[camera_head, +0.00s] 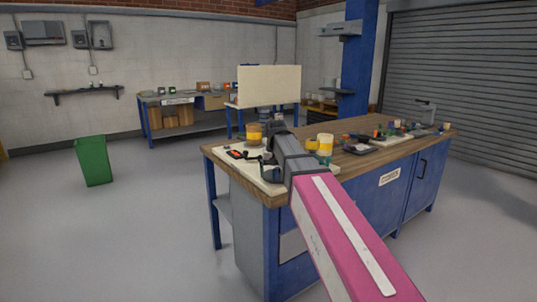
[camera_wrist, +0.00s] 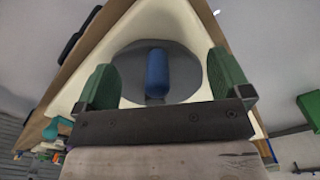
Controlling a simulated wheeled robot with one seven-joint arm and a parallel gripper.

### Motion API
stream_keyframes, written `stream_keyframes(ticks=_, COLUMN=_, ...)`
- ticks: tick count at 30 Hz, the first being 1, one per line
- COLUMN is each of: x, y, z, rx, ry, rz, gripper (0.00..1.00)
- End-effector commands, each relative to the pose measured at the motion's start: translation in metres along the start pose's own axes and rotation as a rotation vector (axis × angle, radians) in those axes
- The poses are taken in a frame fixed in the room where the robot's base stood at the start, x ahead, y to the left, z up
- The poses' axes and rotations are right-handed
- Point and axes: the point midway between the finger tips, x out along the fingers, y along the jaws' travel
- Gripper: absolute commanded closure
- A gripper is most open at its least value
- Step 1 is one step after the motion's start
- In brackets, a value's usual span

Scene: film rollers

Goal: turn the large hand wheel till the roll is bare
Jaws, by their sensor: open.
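In the wrist view my gripper (camera_wrist: 161,62) is open. Its two green-padded fingers stand on either side of a blue upright handle (camera_wrist: 157,72), with gaps on both sides and no grip on it. The handle is in front of a round grey disc (camera_wrist: 190,72), which looks like the large hand wheel, over a cream base board (camera_wrist: 75,88). In the head view a yellow roll (camera_head: 254,132) stands left of my wrist, and another yellow roll (camera_head: 325,143) stands right of it. My arm hides much between them, and I cannot tell which roll the wheel drives.
The wooden bench top (camera_head: 222,152) carries a small black and red item (camera_head: 236,154) at the left and several small tools at the right. A cream panel (camera_head: 268,85) rises behind. A green bin (camera_head: 93,160) stands on open floor at the left.

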Motion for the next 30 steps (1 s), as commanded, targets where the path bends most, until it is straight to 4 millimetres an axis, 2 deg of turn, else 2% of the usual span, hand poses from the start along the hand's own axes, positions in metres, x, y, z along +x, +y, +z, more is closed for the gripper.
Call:
stream_keyframes(ticks=8, x=-0.004, y=0.0, z=0.0, rx=0.0, ry=0.0, rz=0.0, gripper=0.04)
stream_keyframes(ticks=30, x=-0.054, y=0.0, z=-0.001, rx=0.0, ry=0.001, rz=0.0, gripper=0.04)
